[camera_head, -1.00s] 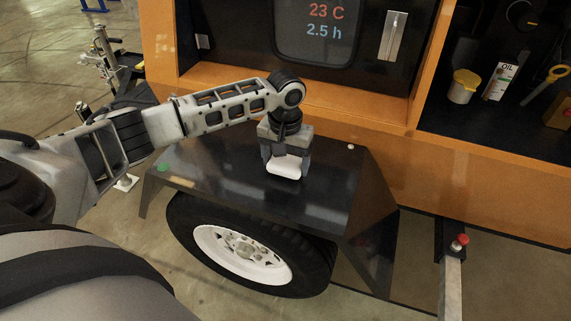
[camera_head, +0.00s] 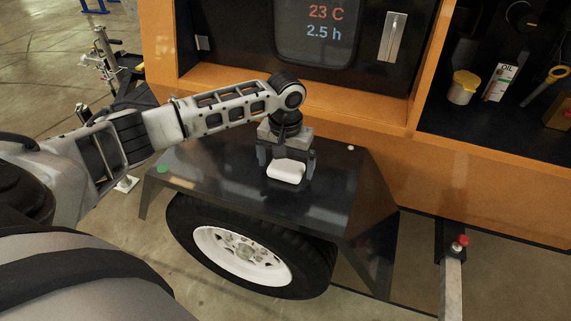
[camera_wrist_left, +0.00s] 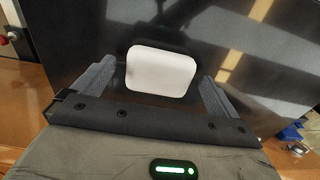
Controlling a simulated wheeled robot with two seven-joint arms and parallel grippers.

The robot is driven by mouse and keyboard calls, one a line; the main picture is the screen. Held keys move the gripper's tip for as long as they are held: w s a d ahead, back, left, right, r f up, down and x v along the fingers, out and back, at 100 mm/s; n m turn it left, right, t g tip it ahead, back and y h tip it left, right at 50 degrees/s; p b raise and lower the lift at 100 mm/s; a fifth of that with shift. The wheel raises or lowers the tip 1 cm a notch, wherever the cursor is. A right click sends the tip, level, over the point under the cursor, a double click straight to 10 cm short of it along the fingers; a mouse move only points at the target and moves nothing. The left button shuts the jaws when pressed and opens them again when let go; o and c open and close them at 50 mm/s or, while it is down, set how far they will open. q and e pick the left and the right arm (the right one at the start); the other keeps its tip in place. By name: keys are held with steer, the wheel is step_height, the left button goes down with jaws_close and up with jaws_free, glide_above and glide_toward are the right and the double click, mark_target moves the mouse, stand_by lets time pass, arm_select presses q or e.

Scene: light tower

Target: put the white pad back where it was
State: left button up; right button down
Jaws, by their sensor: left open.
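The white pad (camera_head: 286,170) lies on the black fender (camera_head: 225,190) above the wheel. It also shows in the left wrist view (camera_wrist_left: 161,70), between and beyond the two fingers, with a dark shadow along its far edge. My left gripper (camera_head: 285,165) is open and points down at the pad, one finger on each side. In the left wrist view the fingers (camera_wrist_left: 158,85) stand apart from the pad, with a gap on both sides. My right gripper is not in view.
An orange cabinet wall (camera_head: 480,190) rises behind the fender. An open compartment at right holds a yellow-lidded jar (camera_head: 462,87) and an oil bottle (camera_head: 500,82).

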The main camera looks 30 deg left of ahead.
mark_target(286, 167)
arm_select(q)
step_height(286, 167, up, 11)
steer(key=p, duration=0.1)
steer(key=shift+r, duration=0.15)
stand_by(0.5)
